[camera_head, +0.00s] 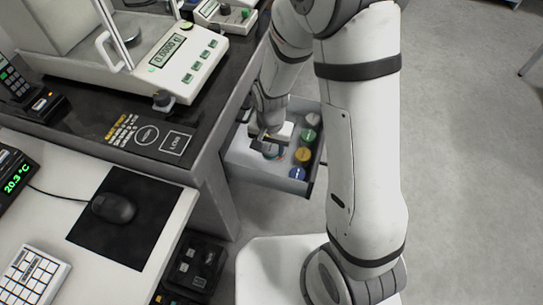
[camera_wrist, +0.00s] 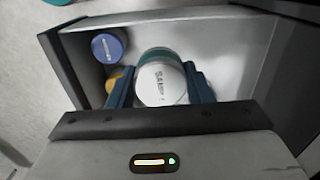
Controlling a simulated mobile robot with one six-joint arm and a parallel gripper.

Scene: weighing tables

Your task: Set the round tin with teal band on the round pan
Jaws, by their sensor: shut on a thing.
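The round tin with teal band (camera_wrist: 160,82) has a white lid with dark lettering. It is between the two blue fingers of my gripper (camera_wrist: 160,92), which is shut on it. In the head view my gripper (camera_head: 268,143) is low inside an open drawer, and the tin (camera_head: 273,154) shows only as a sliver of teal beneath it. I cannot tell whether the tin touches the drawer floor.
The open drawer (camera_head: 245,163) holds a row of tins along its right side: a blue tin (camera_head: 297,173), a yellow tin (camera_head: 303,154), a green tin (camera_head: 308,135) and a grey one (camera_head: 312,119). A second balance (camera_head: 228,14) stands farther back.

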